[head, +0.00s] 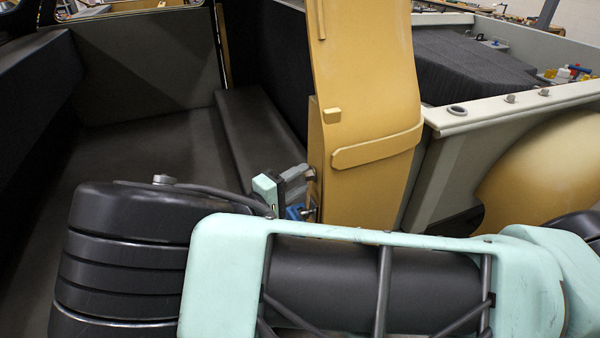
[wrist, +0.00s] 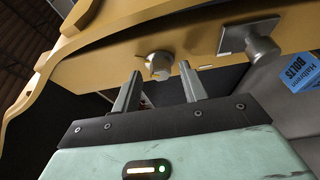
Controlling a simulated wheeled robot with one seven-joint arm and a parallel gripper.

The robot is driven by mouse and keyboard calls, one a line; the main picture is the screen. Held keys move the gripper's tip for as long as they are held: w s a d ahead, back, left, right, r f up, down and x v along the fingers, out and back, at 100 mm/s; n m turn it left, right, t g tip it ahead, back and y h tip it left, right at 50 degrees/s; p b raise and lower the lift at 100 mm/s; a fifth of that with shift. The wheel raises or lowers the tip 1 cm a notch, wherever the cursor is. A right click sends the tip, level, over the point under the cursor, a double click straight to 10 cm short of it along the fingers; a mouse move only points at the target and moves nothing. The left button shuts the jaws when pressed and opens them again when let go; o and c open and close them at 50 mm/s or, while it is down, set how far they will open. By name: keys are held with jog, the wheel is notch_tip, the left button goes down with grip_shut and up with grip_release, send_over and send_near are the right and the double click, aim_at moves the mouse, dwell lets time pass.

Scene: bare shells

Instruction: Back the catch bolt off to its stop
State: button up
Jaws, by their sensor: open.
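The catch bolt (wrist: 158,66) is a round metal head on the edge of the yellow door panel (wrist: 200,52) in the wrist view. My gripper (wrist: 160,73) is open, with one grey finger on each side below the bolt. The bolt head sits at the gap between the fingertips, and no contact shows. In the head view my gripper (head: 300,178) reaches the lower left edge of the yellow door (head: 365,90). My gripper mostly hides the bolt there.
A metal bracket with a round stem (wrist: 255,42) stands right of the bolt. A blue box lettered "BOLTS" (wrist: 301,76) lies farther right. In the head view, a dark bench (head: 258,135) is behind the door, and a pale body rail (head: 500,108) runs right.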

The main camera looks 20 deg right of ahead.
jog(key=shift+w+d, duration=0.2)
jog(key=shift+d, duration=0.25)
grip_shut()
